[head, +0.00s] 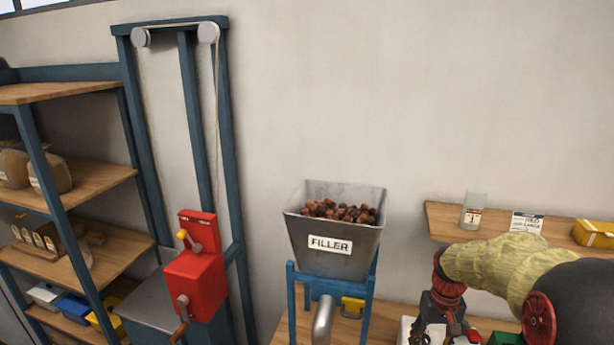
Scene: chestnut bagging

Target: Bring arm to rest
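My arm comes in from the right edge, wrapped in a tan sleeve, and bends down at a red wrist joint. My gripper (440,336) is at the bottom of the view, dark and partly cut off by the frame's lower edge. Its fingertips do not show clearly, so I cannot tell whether it is open or holds anything. It is to the right of the filler hopper (334,262), a grey metal bin labelled FILLER with chestnuts (340,211) in it.
The hopper stands on a blue frame (292,300) with a metal spout (323,320). A wall shelf (440,222) holds a jar (473,211), a card and a yellow box (594,234). A red crank box (195,282) and a shelving rack (95,178) are at left.

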